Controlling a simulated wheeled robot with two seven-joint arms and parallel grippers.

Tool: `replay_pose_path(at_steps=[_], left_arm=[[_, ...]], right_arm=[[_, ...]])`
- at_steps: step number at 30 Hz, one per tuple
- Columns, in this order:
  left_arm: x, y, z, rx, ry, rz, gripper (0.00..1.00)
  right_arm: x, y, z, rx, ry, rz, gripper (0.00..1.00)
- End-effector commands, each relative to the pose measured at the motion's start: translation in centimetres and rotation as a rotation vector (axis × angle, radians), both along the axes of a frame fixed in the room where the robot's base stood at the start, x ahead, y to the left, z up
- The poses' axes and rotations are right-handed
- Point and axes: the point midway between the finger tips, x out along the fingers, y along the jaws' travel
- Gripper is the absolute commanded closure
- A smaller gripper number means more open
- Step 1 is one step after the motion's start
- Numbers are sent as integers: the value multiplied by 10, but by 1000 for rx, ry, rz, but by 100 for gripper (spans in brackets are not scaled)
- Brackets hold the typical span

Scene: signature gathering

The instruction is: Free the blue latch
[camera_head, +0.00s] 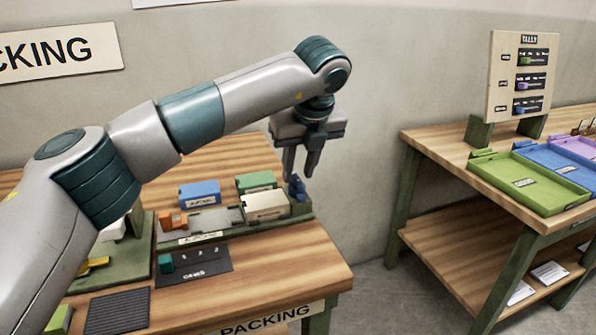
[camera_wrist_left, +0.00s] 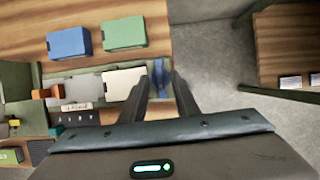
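The blue latch (camera_head: 297,188) stands at the right end of a green tray (camera_head: 304,211) on the packing table. It also shows in the left wrist view (camera_wrist_left: 161,75), between and just beyond my fingertips, closer to the left one. My left gripper (camera_head: 301,170) points down above the latch, fingers apart and empty. The gap between the fingertips also shows in the left wrist view (camera_wrist_left: 163,80). I cannot tell whether a finger touches the latch. My right gripper is in neither view.
A cream block (camera_head: 265,205) and an orange piece (camera_head: 173,223) sit in the tray. A blue block (camera_head: 199,194) and a green block (camera_head: 256,182) stand behind. A dark numbered board (camera_head: 205,265) lies in front. Another table (camera_head: 440,147) with colored trays stands right, across a floor gap.

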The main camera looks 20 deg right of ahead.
Motion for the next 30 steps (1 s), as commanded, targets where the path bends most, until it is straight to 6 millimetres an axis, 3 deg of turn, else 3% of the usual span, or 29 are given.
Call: replay_pose_path(at_steps=[21, 30], left_arm=[[-50, -3, 121, -1, -4, 0, 72], [-60, -3, 148, 0, -3, 1, 72]], right_arm=[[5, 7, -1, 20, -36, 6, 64], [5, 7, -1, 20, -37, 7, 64]])
